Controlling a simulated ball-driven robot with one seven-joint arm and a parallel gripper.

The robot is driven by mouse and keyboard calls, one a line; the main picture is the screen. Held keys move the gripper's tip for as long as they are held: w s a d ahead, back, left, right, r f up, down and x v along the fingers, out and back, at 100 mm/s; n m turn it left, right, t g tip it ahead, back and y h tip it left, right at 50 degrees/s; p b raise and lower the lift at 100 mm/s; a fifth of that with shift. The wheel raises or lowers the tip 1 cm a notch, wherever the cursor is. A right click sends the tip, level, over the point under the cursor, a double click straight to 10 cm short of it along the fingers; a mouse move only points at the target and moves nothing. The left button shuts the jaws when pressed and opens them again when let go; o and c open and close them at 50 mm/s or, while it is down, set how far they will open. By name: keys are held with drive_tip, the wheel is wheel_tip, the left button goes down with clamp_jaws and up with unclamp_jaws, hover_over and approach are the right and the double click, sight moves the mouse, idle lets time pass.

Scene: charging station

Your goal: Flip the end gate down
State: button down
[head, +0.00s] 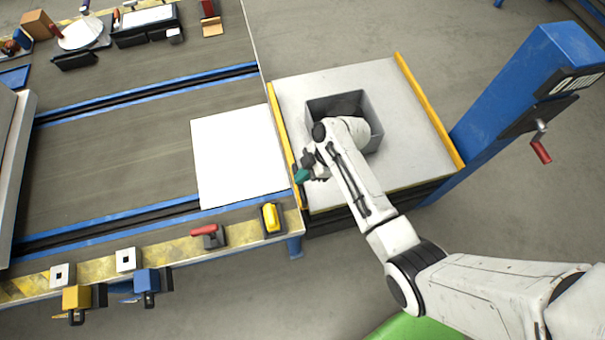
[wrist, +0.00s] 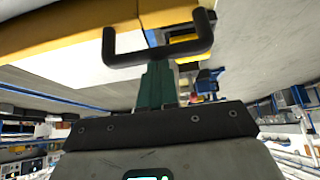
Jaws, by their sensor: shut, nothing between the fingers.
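A yellow gate (head: 284,145) runs along the left edge of the grey lift platform (head: 412,150), beside the table, and looks upright. It also shows as a broad yellow band at the upper left of the wrist view (wrist: 60,38). A dark U-shaped handle (wrist: 160,57) in the wrist view appears to belong to this gate. My gripper (head: 300,176) is at the gate near its front end. Its green fingers (wrist: 158,82) are shut and empty, with their tips right at the handle bar. I cannot tell whether they touch it.
A grey open bin (head: 368,105) stands on the platform, partly behind my arm. A second yellow gate (head: 428,108) lines the platform's right edge. A blue post (head: 520,95) with a red-handled crank (head: 541,150) stands to the right. A white panel (head: 235,155) lies on the table.

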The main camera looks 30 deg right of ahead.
wheel_tip(320, 180, down, 8)
drive_tip(key=b, duration=0.6)
drive_tip(key=shift+s+f, duration=0.1)
drive_tip(key=shift+f, duration=0.1)
drive_tip(key=shift+a, duration=0.1)
